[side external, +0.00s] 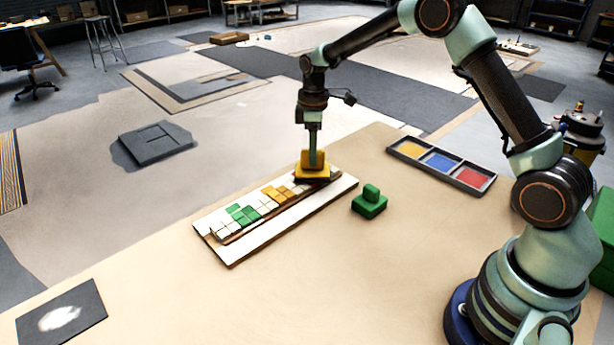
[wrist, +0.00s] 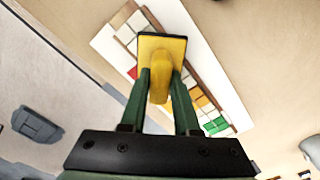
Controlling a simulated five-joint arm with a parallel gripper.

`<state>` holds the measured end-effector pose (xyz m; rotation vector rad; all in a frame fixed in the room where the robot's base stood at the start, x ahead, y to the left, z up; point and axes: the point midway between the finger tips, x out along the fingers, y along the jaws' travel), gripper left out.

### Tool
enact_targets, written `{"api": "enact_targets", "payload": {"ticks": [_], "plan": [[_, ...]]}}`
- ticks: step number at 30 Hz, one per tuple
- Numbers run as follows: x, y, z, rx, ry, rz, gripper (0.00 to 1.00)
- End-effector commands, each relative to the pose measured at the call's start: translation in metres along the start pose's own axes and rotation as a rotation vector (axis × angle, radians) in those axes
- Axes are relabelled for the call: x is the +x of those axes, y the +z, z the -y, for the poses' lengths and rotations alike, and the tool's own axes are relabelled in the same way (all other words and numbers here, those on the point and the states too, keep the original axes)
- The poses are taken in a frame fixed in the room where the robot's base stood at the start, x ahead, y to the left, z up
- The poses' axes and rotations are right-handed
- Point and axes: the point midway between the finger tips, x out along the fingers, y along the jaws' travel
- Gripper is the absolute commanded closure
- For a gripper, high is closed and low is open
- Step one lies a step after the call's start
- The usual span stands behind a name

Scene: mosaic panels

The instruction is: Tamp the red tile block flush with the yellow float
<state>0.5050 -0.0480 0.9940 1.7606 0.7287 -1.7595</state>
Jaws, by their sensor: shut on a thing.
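My gripper (side external: 314,158) is shut on the handle of the yellow float (side external: 313,170), over the far right end of the mosaic panel (side external: 230,252). In the wrist view the fingers (wrist: 160,88) clasp the float's handle (wrist: 159,78) from both sides. The float's base is on or just above the tiles; I cannot tell whether it touches. The red tile block is mostly hidden by the float. A small red patch (wrist: 132,73) shows at the float's left edge in the wrist view. White, yellow and green tiles (side external: 248,215) fill the visible rest of the strip.
A green float-like block (side external: 369,206) stands on the table just right of the panel. A tray (side external: 440,165) with yellow, blue and red compartments lies farther back right. A dark mat (side external: 62,318) with a white patch lies front left. The table front is clear.

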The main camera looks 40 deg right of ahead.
Motion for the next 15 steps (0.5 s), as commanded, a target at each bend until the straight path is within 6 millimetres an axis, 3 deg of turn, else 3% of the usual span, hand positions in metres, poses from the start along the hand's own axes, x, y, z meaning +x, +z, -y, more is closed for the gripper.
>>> {"api": "enact_targets", "payload": {"ticks": [15], "plan": [[0.0060, 0.0000, 0.0000, 0.000, 0.000, 0.000, 1.00]]}}
